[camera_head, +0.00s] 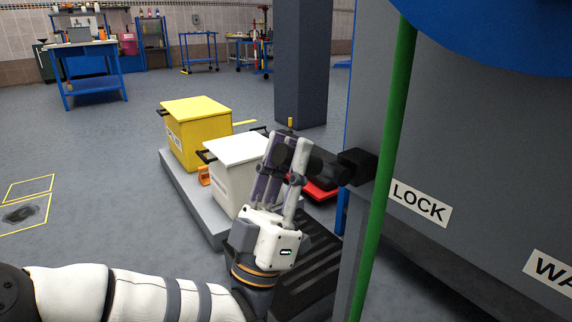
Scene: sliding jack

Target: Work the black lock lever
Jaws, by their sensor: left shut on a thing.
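The black lock lever (330,168) sticks out to the left from a black block on the side of the grey cabinet, above and left of the white LOCK label (420,203). My left gripper (289,150) points up and is shut on the outer end of the lever. Its fingers hide that end of the lever. My right gripper is not in view.
A green vertical pole (388,160) runs in front of the grey cabinet (480,150). A yellow box (200,135) and a white box (232,185) stand on a low grey platform (183,192) behind my gripper. A dark blue column (302,70) stands farther back. Open floor lies to the left.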

